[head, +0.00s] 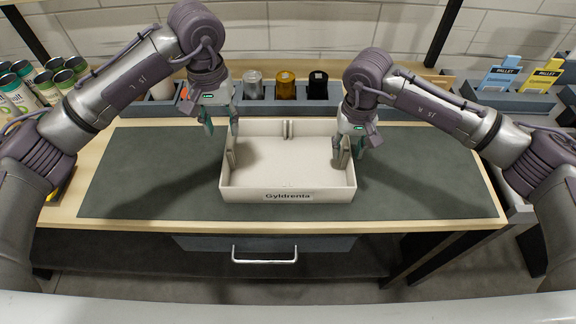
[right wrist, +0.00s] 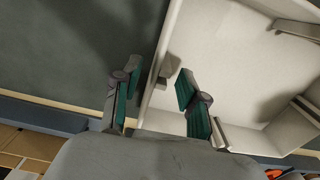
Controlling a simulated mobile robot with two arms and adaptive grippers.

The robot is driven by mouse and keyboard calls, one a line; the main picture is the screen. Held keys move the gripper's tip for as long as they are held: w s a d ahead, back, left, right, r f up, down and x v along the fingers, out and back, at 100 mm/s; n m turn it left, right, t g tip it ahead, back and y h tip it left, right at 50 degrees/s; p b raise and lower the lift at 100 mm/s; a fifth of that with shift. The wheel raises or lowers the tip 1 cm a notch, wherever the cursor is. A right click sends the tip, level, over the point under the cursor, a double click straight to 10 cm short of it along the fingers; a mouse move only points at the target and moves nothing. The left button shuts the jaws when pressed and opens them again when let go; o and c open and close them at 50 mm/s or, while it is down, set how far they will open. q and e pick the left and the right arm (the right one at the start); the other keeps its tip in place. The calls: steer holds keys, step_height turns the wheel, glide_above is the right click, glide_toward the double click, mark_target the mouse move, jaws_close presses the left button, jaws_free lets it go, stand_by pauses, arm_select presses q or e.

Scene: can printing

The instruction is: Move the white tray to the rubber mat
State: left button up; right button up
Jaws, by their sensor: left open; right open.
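The white tray (head: 288,196), labelled "Gyldrenta", sits on the dark grey-green rubber mat (head: 140,185) near the middle of the table. It looks empty, with small grip pieces on its inner walls. My left gripper (head: 221,126) is open at the tray's left wall, one finger on either side of it in the picture. My right gripper (head: 349,155) is open at the right wall. In the right wrist view, the fingers of this gripper (right wrist: 157,75) straddle the wall of the tray (right wrist: 235,60), one over the mat (right wrist: 60,50). Contact cannot be told.
Behind the tray stand a grey can (head: 254,85), an amber can (head: 286,86) and a black can (head: 318,86). Blue (head: 498,78) and yellow (head: 543,76) pallet cards stand at the right. The mat is clear on both sides.

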step_height(320, 180, up, 9)
steer(key=shift+f, duration=0.15)
stand_by(0.6)
